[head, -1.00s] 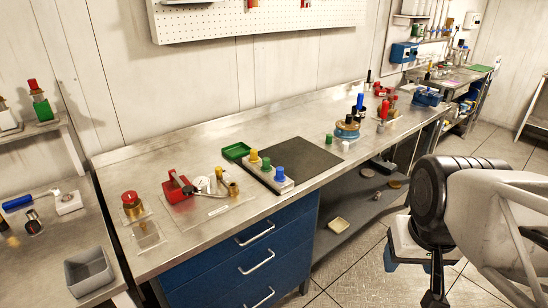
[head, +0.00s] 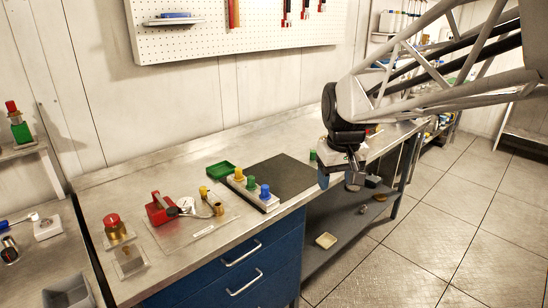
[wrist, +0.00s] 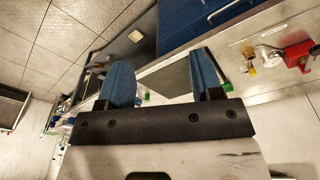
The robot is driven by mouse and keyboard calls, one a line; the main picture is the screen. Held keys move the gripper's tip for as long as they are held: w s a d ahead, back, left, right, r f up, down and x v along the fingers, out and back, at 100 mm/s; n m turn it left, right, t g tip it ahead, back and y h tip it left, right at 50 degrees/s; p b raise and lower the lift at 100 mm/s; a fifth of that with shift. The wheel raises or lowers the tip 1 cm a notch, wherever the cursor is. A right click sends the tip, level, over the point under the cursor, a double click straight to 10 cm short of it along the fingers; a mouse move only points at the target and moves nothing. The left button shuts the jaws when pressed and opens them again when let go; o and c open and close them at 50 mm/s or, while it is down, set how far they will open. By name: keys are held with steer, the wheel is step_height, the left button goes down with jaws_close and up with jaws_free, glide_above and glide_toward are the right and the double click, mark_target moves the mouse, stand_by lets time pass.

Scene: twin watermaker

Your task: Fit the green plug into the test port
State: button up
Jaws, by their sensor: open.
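The green plug (head: 250,184) stands upright in a white rack (head: 262,203), between a yellow plug (head: 239,174) and a blue plug (head: 265,192). A plate to its left carries a red valve part (head: 160,208) and a brass fitting (head: 218,207); I cannot tell for sure which opening is the test port. My gripper (head: 338,182) is open and empty, over the bench's front edge, right of the rack. In the wrist view its blue fingers (wrist: 163,78) are spread apart. The brass fitting also shows there (wrist: 250,69); the green plug cannot be made out.
A brass part with a red cap (head: 115,226) stands at the bench's left. Bare bench lies along the back. Blue drawers (head: 240,260) are below.

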steer(key=w+a+f+n, duration=0.2)
steer(key=w+a, duration=0.4)
steer(key=w, duration=0.5)
steer(key=n+g, duration=0.2)
steer(key=n, duration=0.2)
glide_above(251, 177)
steer(key=f, duration=1.2)
steer(key=shift+s+d+f, duration=0.15)
steer(key=shift+s+f, duration=0.05)
steer(key=shift+w+a+f, duration=0.15)
steer(key=shift+a, duration=0.05)
steer(key=shift+f, duration=0.1)
steer(key=shift+f, duration=1.2)
steer(key=shift+f, duration=0.1)
